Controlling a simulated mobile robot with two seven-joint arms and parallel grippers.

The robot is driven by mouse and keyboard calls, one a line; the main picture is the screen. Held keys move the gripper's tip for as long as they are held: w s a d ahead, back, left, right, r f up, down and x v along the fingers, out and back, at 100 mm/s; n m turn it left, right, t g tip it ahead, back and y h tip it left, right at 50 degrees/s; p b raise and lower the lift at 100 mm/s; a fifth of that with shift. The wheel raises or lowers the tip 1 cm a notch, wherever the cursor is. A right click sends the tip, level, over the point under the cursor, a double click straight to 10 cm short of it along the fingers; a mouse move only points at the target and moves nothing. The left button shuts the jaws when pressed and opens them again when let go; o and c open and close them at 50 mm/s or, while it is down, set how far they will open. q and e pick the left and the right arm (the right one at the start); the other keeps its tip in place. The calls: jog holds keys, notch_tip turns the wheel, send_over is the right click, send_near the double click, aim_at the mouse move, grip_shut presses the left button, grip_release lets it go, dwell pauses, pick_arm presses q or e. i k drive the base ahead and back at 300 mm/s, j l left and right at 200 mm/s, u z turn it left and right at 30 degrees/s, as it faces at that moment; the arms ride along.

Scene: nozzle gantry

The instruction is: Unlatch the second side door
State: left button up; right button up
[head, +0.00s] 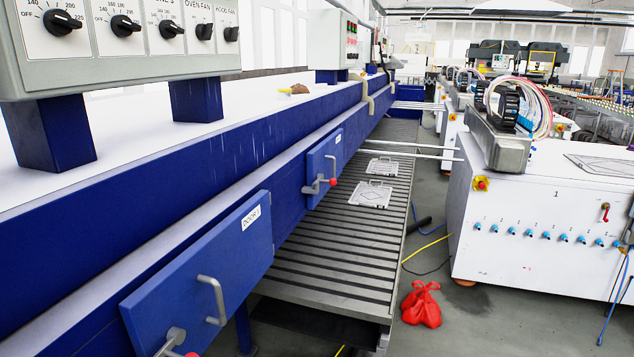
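The second side door (324,163) is a small blue panel on the side of the long blue machine, beyond the nearer door. It has a small white label, too small to read. Near its lower edge are a grey handle (332,166) and a grey latch lever (316,187) with a red knob (333,182). The lever points roughly sideways to the right. I cannot tell for sure whether the latch is engaged. Neither of my grippers is in view.
The nearer blue door (192,268), labelled DOOR 1, has a grey handle and latch. A slatted conveyor (330,265) runs below the doors. A white cabinet (545,225) stands right, across a floor aisle with a red bag (421,304) and cables.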

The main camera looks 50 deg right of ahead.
aim_at(333, 181)
jog(key=z, duration=1.55)
jog(key=i+l+u, duration=0.45)
jog(key=i+l, duration=0.2)
jog(key=i, duration=0.45)
jog(key=i+l+u, duration=0.4)
jog(key=i+l, duration=0.6)
